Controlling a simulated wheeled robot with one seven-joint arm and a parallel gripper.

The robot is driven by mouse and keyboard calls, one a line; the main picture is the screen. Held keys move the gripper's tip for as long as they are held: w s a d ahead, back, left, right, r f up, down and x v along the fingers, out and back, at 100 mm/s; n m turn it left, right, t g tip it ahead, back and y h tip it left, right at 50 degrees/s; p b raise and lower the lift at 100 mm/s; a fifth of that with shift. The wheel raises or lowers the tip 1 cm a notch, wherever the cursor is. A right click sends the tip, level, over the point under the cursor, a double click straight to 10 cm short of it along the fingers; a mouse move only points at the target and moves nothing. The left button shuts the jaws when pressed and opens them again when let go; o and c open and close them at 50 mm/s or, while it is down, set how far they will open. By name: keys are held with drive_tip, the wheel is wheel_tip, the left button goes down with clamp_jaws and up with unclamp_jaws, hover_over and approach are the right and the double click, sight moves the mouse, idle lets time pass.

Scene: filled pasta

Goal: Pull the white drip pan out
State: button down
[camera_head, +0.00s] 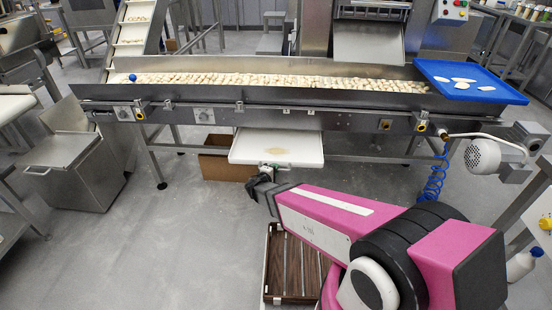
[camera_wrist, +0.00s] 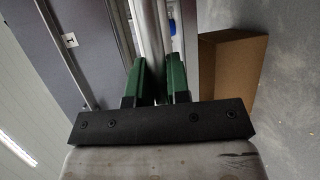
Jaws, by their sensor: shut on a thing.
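The white drip pan (camera_head: 245,148) sticks out from under the front of the long conveyor, roughly level, with a pale brownish stain on its floor. My gripper (camera_head: 268,169) is at the pan's front edge, around a small handle there. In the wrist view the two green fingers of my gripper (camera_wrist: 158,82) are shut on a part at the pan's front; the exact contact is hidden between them. Pale metal bars run away beyond the fingers. The pan's rear is hidden under the conveyor.
The steel conveyor (camera_head: 300,118) carries many pasta pieces above the pan. A cardboard box (camera_head: 214,162) stands on the floor behind the pan's left side and shows in the wrist view (camera_wrist: 230,75). A brown slatted crate (camera_head: 292,265) lies below my arm. Floor at the left front is clear.

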drive_tip(key=s, duration=0.8)
drive_tip(key=shift+a, duration=0.15)
drive_tip(key=c, duration=1.1)
unclamp_jaws()
drive_tip(key=v, duration=1.1)
